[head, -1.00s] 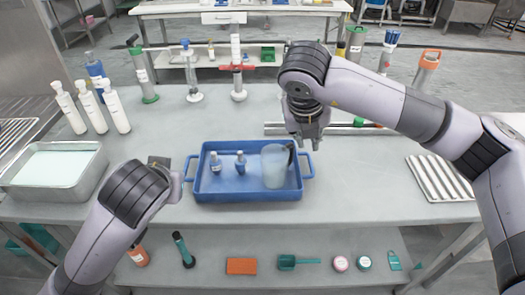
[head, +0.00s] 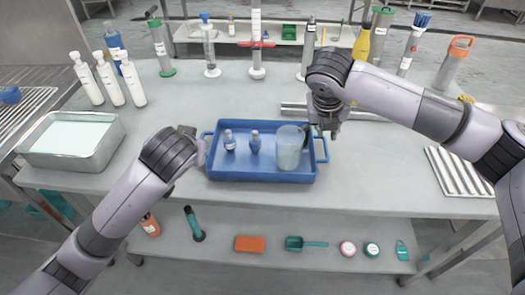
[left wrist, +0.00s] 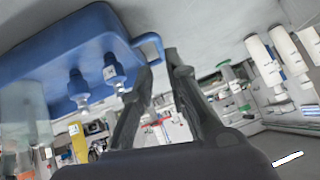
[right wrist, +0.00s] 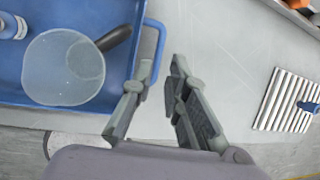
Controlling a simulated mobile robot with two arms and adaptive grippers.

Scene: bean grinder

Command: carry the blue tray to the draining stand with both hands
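The blue tray (head: 262,177) lies flat on the grey table and carries two small bottles (head: 255,143) and a clear jug (head: 290,147). My left gripper (head: 203,150) is at the tray's left end. In the left wrist view, its fingers (left wrist: 160,62) are apart, with the left handle (left wrist: 150,40) at their tips. My right gripper (head: 328,132) is over the tray's right end. In the right wrist view, its fingers (right wrist: 162,65) are apart, with the right handle (right wrist: 157,35) close by the left finger. A slatted metal rack (head: 22,112) at the far left may be the draining stand.
A metal basin (head: 72,140) and white bottles (head: 107,78) stand left of the tray. A ribbed white tray (head: 460,178) lies at the right. Upright cylinders and a yellow bottle (head: 362,42) line the back. Table between tray and ribbed tray is clear.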

